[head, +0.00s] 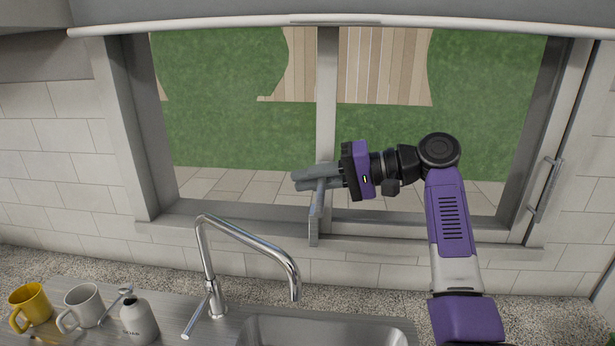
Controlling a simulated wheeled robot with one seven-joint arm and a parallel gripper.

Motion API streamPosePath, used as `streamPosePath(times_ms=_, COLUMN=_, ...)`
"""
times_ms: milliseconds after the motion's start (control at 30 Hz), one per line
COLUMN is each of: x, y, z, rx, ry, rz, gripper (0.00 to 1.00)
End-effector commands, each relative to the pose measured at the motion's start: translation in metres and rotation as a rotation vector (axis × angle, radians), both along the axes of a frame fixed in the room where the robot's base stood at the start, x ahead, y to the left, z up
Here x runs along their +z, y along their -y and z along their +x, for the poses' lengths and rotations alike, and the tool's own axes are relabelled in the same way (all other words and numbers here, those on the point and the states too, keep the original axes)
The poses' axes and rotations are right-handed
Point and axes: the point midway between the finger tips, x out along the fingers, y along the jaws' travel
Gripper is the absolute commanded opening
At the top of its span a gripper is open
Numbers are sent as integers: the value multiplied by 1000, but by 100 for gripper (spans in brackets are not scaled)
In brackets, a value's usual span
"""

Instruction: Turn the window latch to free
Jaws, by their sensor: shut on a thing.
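The window latch (315,222) is a flat grey lever at the foot of the window's middle post (326,100). It hangs down toward the sill, with its lower end in front of the sill edge. My gripper (301,180) comes in from the right, with its grey fingers shut on the upper part of the latch. The fingers hide part of the latch and its mount, so its pivot is not clear.
A chrome faucet (245,239) rises in front of the window, left of and below my gripper, over the sink (325,333). A soap bottle (139,320), a white mug (86,304) and a yellow mug (33,304) stand at left. A bar handle (546,190) is at right.

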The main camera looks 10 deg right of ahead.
Motion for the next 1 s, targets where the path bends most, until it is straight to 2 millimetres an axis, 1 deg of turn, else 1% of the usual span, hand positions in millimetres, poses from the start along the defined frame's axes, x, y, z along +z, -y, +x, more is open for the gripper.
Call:
streamPosePath(times_ms=33, x=3, y=1, z=1, rx=-6, ry=3, rz=4, gripper=0)
streamPosePath(times_ms=267, x=3, y=2, z=1, rx=-7, ry=4, rz=4, gripper=0)
streamPosePath(times_ms=300, x=3, y=2, z=1, rx=-6, ry=4, rz=3, gripper=22)
streamPosePath(times_ms=333, x=3, y=2, z=1, rx=-6, ry=4, rz=3, gripper=23)
streamPosePath(times_ms=667, x=2, y=3, z=0, rx=-3, ry=3, rz=2, gripper=23)
streamPosePath(times_ms=767, x=3, y=12, z=-3, rx=-3, ry=2, rz=1, gripper=23)
streamPosePath(times_ms=1000, x=12, y=47, z=-17, rx=-6, ry=4, rz=2, gripper=23)
